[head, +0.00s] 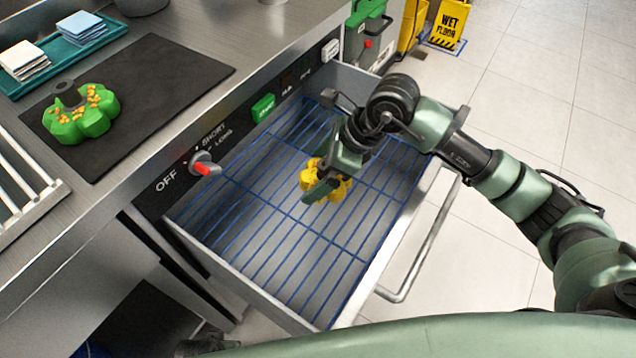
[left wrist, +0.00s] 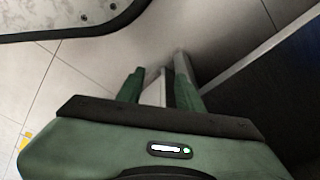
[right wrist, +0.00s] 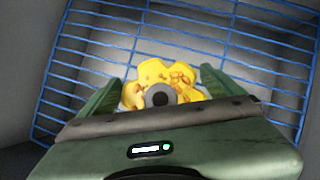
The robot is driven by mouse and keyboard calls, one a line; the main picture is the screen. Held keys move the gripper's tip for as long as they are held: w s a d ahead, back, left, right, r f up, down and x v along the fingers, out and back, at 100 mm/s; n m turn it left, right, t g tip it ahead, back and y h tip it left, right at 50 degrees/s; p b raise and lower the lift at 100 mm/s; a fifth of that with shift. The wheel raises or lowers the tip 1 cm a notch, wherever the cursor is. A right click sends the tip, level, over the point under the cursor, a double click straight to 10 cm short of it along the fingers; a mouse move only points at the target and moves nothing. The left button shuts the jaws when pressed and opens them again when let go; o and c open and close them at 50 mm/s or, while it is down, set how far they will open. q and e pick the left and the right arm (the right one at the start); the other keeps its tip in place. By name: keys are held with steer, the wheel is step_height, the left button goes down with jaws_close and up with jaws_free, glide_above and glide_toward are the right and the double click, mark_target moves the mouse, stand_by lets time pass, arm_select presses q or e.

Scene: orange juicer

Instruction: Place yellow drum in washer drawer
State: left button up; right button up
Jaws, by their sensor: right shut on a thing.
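The yellow drum (head: 339,190) is over the wire rack inside the pulled-out washer drawer (head: 290,318). My right gripper (head: 328,178) is shut on the drum, with a finger on either side. In the right wrist view the lobed drum (right wrist: 185,88), with its dark round hub, sits between the fingers (right wrist: 160,98). Whether its underside touches the rack is hidden. My left gripper (left wrist: 160,75) is empty, its fingers apart with a narrow gap. In the head view only a dark part of it shows at the bottom edge.
Blue wires of the rack (head: 280,230) line the drawer, with bare room around the drum. A bar handle (head: 415,255) runs along the drawer front. A green drum (head: 80,113) sits on a black mat (head: 160,80). A red-tipped knob (head: 203,168) sticks out beside the drawer.

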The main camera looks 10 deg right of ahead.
step_height(320, 180, down, 4)
steer(key=shift+f, duration=0.25)
arm_select(q)
steer(key=shift+w+r, duration=0.45)
steer(key=shift+r, duration=0.4)
steer(key=shift+f, duration=0.1)
arm_select(e)
steer(key=o, duration=1.1)
steer(key=shift+b, duration=0.3)
steer(key=shift+c, duration=0.2)
steer(key=shift+o, duration=0.2)
arm_select(q)
steer(key=shift+r, duration=0.25)
arm_select(e)
steer(key=shift+d+r, duration=0.2)
steer(key=shift+r, duration=0.2)
arm_select(q)
steer(key=s+f, duration=0.1)
steer(key=s+f+p, duration=0.1)
steer(key=f, duration=0.1)
steer(key=shift+a+f, duration=0.1)
steer(key=shift+f, duration=0.2)
arm_select(e)
steer(key=v, duration=1.1)
steer(key=shift+s+r, duration=0.1)
steer(key=shift+r, duration=0.05)
